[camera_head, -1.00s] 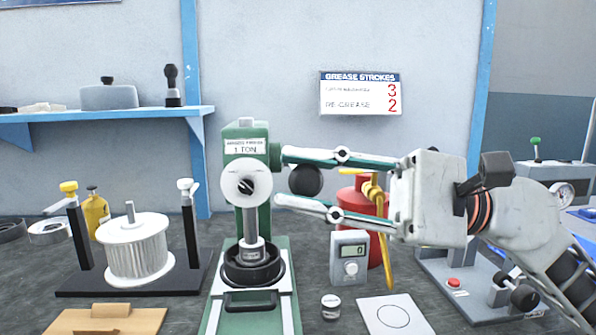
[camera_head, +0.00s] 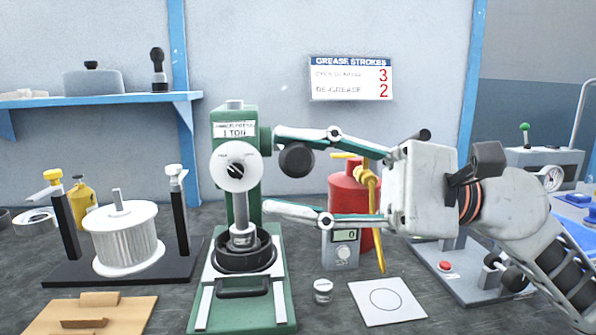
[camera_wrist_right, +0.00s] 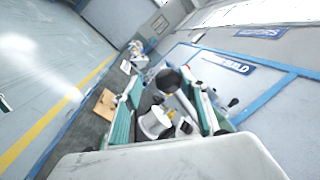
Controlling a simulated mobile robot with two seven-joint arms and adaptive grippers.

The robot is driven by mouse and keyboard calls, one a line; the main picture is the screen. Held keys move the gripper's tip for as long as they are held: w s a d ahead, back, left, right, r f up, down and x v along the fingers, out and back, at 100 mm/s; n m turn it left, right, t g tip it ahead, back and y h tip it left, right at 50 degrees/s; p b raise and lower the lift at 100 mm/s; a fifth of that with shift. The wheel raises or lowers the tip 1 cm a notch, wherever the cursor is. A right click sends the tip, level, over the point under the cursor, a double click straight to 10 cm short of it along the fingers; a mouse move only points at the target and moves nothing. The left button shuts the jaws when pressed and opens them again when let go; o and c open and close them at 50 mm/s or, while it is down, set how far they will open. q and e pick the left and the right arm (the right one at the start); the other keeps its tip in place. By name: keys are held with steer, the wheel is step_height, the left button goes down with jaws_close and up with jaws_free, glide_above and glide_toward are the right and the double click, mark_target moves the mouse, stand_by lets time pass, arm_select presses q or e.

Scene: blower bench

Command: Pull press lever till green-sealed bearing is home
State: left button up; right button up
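The green arbor press (camera_head: 237,128), labelled 1 TON, stands on the bench with a round white dial hub. Its ram (camera_head: 242,212) is down, with its lower end inside a black cup (camera_head: 245,257). The green-sealed bearing cannot be made out; the cup hides what is under the ram. The lever's black ball knob (camera_head: 296,159) is right of the hub. My right gripper (camera_head: 270,172) is open, one finger above the knob and one below, with gaps visible. The knob also shows between the spread fingers in the right wrist view (camera_wrist_right: 168,80). My left gripper is not in view.
A gauge with digits (camera_head: 342,245) and a red canister (camera_head: 350,195) stand close behind my lower finger. A small jar (camera_head: 322,291) and a white card (camera_head: 387,301) lie in front. A white ribbed drum (camera_head: 122,238) on a black stand is left of the press.

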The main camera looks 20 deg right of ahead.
steer(key=v, duration=1.2)
stand_by(0.6)
